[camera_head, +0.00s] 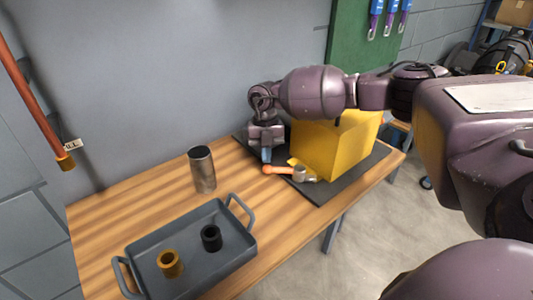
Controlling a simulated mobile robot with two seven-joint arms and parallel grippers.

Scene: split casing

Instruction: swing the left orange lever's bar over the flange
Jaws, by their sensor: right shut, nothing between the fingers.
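The yellow casing (335,148) stands on a dark mat (355,178) at the right part of the wooden table. The left orange lever (277,169) lies low at the casing's near left side, its orange arm reaching left from a greyish round part (299,174). My right gripper (266,156) points down just above the orange lever's left end, shut and empty. I cannot tell whether it touches the lever. My right arm passes in front of the casing's top and hides part of it. The flange is not clearly made out. My left gripper is not in view.
A grey tray (205,276) with a brass ring-like part (170,263) and a black one (211,238) sits at the front left. A metal cylinder (202,169) stands behind it. Bare wooden table (120,215) lies to the left, with a wall behind.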

